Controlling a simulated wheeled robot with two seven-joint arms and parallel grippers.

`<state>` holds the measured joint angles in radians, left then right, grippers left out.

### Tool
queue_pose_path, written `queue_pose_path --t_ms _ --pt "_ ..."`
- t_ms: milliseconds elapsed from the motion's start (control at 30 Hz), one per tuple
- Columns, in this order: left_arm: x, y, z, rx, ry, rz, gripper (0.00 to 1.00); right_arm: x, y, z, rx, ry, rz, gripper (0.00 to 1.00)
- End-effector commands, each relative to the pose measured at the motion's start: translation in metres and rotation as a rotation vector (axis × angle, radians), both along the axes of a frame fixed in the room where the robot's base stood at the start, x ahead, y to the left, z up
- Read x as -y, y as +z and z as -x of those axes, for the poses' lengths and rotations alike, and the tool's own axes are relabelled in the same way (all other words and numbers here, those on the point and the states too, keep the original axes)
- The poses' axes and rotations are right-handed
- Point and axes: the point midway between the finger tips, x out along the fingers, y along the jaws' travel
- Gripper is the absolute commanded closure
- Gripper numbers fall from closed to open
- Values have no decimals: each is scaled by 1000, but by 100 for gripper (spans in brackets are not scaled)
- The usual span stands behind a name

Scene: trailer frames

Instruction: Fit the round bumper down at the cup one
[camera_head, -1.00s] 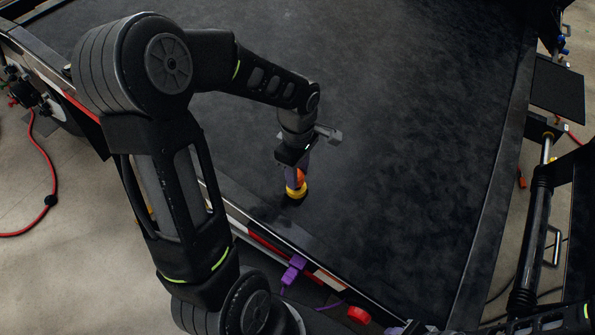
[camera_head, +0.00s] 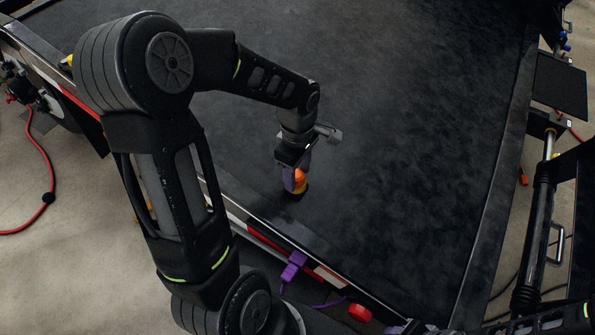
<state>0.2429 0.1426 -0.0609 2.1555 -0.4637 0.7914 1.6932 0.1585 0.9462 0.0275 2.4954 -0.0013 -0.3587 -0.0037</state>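My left gripper (camera_head: 297,178) points down over the black trailer bed, its purple fingers on either side of a small round orange piece (camera_head: 300,176). A yellow ring-like part (camera_head: 303,187) shows just below the orange, with a dark base or shadow under it at the bed. The near finger covers the left side of both parts. I cannot tell whether the fingers press on the orange piece. I cannot make out which part is the round bumper or which is the cup. My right gripper is not in view.
The black trailer bed (camera_head: 400,130) is broad and clear around the gripper. A purple connector with a cable (camera_head: 293,266) and a round red part (camera_head: 360,312) sit along its near edge. A red hose (camera_head: 50,170) lies on the floor at left.

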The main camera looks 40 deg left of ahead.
Motion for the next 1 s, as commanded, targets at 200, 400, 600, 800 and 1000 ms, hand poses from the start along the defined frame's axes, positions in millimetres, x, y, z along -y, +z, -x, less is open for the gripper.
queue_pose_path --t_ms 200,400,600,800,1000 --pt "0 0 0 0 0 0 40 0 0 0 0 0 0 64" --pt "0 2 0 0 0 0 40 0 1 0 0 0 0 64" --pt "-1 23 -1 4 2 0 40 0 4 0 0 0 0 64" --pt "0 57 -1 4 1 0 40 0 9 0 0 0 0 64" --pt "0 77 0 1 0 0 40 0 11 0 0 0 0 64"
